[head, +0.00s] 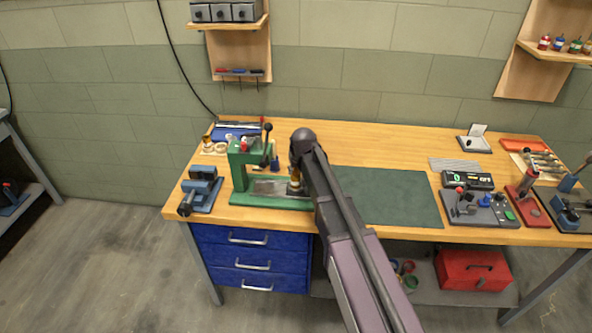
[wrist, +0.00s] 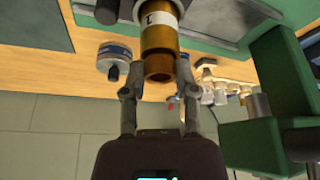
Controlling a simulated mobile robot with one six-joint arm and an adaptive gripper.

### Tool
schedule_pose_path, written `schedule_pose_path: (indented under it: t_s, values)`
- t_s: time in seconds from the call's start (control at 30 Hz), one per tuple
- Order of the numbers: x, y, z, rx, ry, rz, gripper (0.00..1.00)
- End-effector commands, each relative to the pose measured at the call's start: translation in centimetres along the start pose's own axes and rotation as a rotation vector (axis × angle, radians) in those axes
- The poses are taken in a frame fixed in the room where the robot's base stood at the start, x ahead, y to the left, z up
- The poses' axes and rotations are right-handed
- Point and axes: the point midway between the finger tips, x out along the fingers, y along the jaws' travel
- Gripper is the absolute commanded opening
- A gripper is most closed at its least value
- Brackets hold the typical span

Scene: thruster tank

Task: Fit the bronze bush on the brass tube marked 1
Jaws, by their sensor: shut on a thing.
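The brass tube (wrist: 158,38) with a white label marked 1 shows at the top of the wrist view, which looks upside down. In the head view the tube (head: 294,186) stands at the right end of the green press, partly hidden by my arm. The bronze bush (wrist: 159,69) is a darker hollow ring at the tube's free end, in line with it. My gripper (wrist: 158,80) is shut on the bush, one finger on each side. Bush and tube appear to touch; I cannot tell how far the bush is seated.
The green press (head: 243,165) stands close beside my gripper, also in the wrist view (wrist: 270,120). A blue vice (head: 203,187) is to its left. Pale rings (head: 214,148) lie behind. The green mat (head: 390,195) is clear on the right. Several tools and devices fill the bench's right end.

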Motion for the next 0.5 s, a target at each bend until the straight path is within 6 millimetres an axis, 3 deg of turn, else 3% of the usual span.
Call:
schedule_pose_path:
  t_s: [0.03, 0.13, 0.5]
  values:
    - [0.0, 0.02, -0.01, 0.0, 0.0, 0.0, 0.47]
    - [0.0, 0.01, -0.01, 0.0, 0.0, 0.0, 0.77]
    - [0.0, 0.0, -0.01, 0.0, 0.0, 0.0, 0.79]
